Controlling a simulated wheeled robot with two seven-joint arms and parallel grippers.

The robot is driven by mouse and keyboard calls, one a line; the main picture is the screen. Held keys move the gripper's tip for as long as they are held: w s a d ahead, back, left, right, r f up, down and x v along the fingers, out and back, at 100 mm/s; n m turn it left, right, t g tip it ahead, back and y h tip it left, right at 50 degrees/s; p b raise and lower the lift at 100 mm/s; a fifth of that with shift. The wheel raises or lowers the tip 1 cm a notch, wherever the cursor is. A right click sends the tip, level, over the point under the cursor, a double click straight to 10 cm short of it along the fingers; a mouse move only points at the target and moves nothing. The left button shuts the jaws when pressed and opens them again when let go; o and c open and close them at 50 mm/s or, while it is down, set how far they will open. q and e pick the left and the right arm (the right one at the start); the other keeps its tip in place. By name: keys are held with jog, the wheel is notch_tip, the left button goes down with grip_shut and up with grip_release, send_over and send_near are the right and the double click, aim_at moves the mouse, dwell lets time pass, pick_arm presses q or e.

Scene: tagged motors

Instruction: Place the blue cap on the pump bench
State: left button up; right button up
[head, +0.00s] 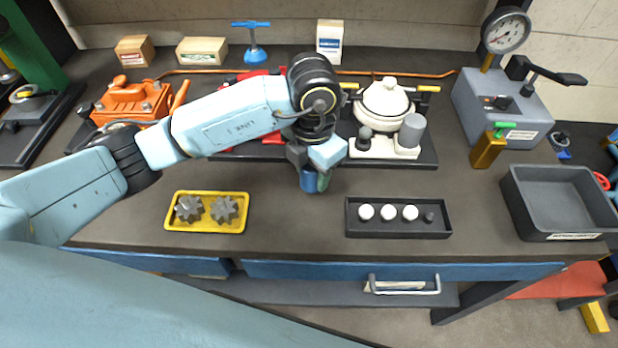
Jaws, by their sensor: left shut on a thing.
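My left gripper (313,170) reaches in from the left and points down over the middle of the bench (290,215). It is shut on a small blue thing, which looks like the blue cap (308,183). Behind the gripper, an orange pump (130,102), a red one (262,84) and a white one (385,103) stand on dark bases. My arm hides much of the red one. My right gripper is not in view.
A yellow tray (207,226) with two grey gears lies front left. A black tray (398,232) with white round pieces lies front right. A grey bin (560,232) and a gauge unit (500,110) stand at the right. The bench top between the two front trays is clear.

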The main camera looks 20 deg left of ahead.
aim_at(312, 183)
pick_arm(q)
jog(key=shift+f, duration=2)
jog(key=shift+f, duration=0.15)
jog(key=o, duration=1)
jog(key=shift+c, duration=0.2)
notch_tip(312, 183, up, 12)
jog(key=shift+r, duration=0.2)
